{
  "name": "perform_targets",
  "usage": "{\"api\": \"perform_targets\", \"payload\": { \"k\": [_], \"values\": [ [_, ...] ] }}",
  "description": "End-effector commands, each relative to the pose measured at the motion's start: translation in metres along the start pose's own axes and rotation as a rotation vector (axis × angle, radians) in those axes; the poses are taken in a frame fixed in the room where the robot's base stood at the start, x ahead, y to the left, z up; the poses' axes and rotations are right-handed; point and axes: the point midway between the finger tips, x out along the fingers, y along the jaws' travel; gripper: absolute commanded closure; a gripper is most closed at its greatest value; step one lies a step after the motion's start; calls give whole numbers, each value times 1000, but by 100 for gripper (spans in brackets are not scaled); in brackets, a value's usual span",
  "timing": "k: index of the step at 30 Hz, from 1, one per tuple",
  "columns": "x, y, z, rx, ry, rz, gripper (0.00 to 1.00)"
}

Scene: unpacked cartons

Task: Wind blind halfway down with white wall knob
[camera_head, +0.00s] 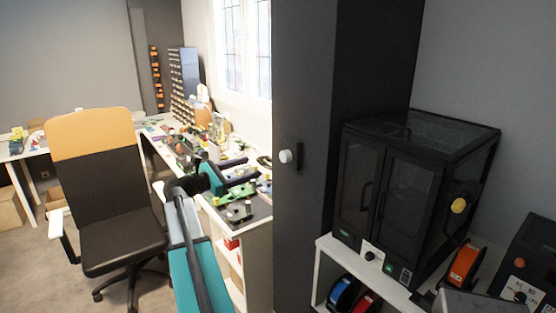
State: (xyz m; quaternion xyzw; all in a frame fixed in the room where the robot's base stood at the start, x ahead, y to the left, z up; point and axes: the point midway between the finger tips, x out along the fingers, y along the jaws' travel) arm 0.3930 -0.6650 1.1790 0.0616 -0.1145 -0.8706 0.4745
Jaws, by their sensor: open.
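A white round knob (286,156) sits on a small black mount on the dark tall panel, right of the window. My gripper (252,172) reaches in above the cluttered desk, left of and slightly lower in the picture than the knob. Its dark fingers are apart, with nothing visibly held between them. It appears clear of the knob, though the depth gap is hard to judge. The bright window (243,45) is partly cut off by the panel and the picture's top edge. I cannot make out a blind on it.
A dark glazed enclosure (412,185) with a yellow knob (458,205) stands on a white shelf at right. An office chair (115,200) stands at left. The desk (257,222) holds many small parts.

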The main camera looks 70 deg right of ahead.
Motion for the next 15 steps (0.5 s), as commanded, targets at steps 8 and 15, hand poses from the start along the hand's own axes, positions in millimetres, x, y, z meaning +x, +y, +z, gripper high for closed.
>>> {"api": "perform_targets", "payload": {
  "k": [8, 15],
  "values": [
    [5, 0, 0, 1, 1, 0, 45],
    [29, 1, 1, 1, 1, -1, 45]
  ]
}}
